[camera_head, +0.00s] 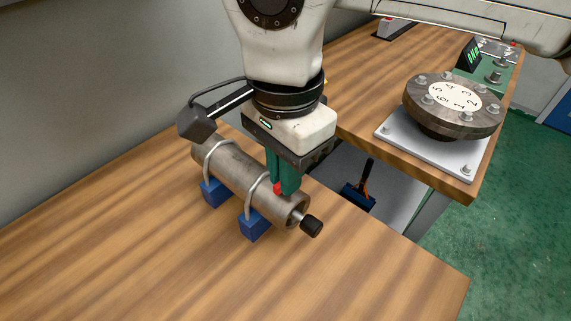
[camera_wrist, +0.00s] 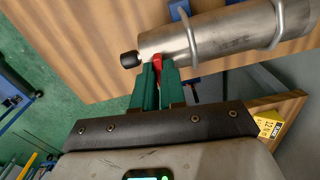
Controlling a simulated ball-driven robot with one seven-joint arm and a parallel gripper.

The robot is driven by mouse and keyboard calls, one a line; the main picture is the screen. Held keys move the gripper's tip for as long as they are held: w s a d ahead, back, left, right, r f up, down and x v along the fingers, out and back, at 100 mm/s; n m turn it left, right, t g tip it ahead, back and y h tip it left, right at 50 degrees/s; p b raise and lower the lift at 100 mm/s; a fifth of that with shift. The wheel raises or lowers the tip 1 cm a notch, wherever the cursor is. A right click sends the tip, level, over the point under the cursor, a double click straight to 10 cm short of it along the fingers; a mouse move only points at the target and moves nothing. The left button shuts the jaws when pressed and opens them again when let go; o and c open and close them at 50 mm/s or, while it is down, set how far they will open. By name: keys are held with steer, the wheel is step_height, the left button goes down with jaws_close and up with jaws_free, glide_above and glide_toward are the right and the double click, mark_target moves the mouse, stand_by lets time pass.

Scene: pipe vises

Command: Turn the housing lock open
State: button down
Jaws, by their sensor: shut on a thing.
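The housing is a grey metal cylinder (camera_head: 236,166) lying on two blue supports (camera_head: 255,226) under metal hoops. It also shows in the wrist view (camera_wrist: 226,38). A black knob (camera_head: 311,226) on a short rod sticks out of its near end; the knob shows in the wrist view too (camera_wrist: 130,59). A small red lock (camera_head: 278,188) sits on the cylinder near that end. In the wrist view the red lock (camera_wrist: 158,62) shows between the tips of my green fingers. My gripper (camera_head: 285,188) points down and is shut on the red lock. The fingers hide part of the lock.
The wooden table (camera_head: 120,255) is clear in front and to the left. A second bench at the right holds a round bolted flange with numbers (camera_head: 455,103) on a white plate (camera_head: 440,150). A gap separates the benches.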

steer(key=shift+n, duration=0.6)
steer(key=c, duration=1.2)
jaws_free()
step_height(320, 180, up, 11)
steer(key=p, duration=0.1)
